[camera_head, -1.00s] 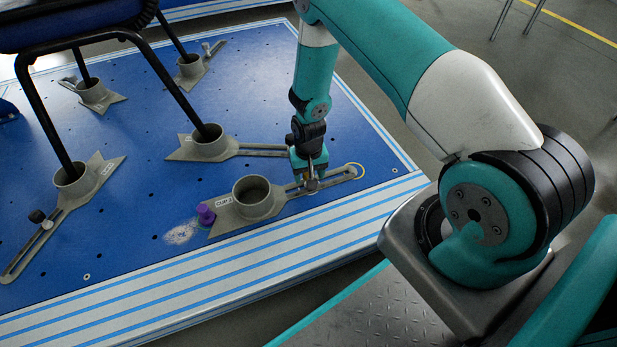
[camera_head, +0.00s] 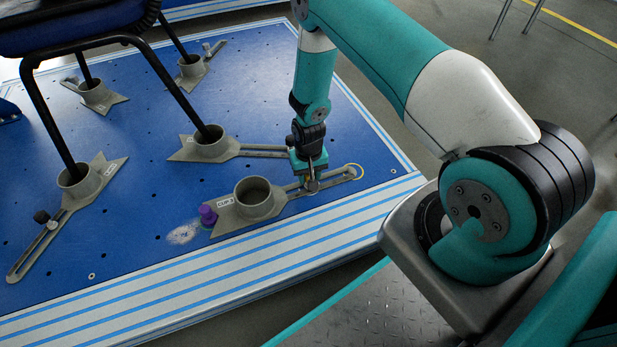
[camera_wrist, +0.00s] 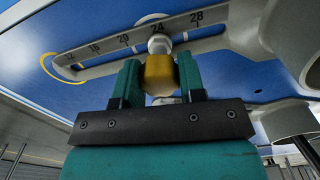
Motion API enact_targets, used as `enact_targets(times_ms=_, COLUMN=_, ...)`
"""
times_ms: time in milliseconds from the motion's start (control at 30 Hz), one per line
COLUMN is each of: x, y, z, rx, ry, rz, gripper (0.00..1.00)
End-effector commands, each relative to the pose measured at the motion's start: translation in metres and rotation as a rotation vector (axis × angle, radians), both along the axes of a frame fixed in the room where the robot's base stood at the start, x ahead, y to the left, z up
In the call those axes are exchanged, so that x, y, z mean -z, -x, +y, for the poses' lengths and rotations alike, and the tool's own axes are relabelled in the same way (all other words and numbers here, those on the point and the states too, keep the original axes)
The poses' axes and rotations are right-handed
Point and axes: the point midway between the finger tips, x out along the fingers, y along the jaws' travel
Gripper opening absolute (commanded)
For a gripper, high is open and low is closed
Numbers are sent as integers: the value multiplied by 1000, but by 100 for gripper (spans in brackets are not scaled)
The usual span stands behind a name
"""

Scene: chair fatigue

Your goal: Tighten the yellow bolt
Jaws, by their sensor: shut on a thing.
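The yellow bolt (camera_wrist: 160,76) is between the teal fingers of my gripper (camera_wrist: 160,80) in the wrist view, and both fingers press on its sides. A pale round tip shows just past the bolt, at the slotted arm of a grey clamp, close to the 24 mark. In the head view my gripper (camera_head: 310,176) points down over the slotted arm of the front grey clamp (camera_head: 262,212). The bolt is mostly hidden there by the fingers. The clamp's round cup is empty.
A chair's black legs (camera_head: 46,120) stand in other clamp cups on the blue platform (camera_head: 130,215). A yellow ring (camera_head: 353,172) marks the slotted arm's far end.

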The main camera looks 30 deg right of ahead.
Motion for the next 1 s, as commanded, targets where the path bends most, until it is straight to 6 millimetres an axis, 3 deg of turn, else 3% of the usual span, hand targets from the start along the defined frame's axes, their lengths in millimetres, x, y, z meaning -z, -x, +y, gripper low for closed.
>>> enact_targets(times_ms=100, x=-1, y=0, z=0, rx=80, ry=0, rz=0, gripper=12)
enact_targets(times_ms=400, x=0, y=0, z=0, rx=107, ry=0, rz=0, gripper=12)
enact_targets(times_ms=700, x=-1, y=0, z=0, rx=423, ry=0, rz=0, gripper=12)
enact_targets(times_ms=1000, x=0, y=0, z=0, rx=447, ry=0, rz=0, gripper=12)
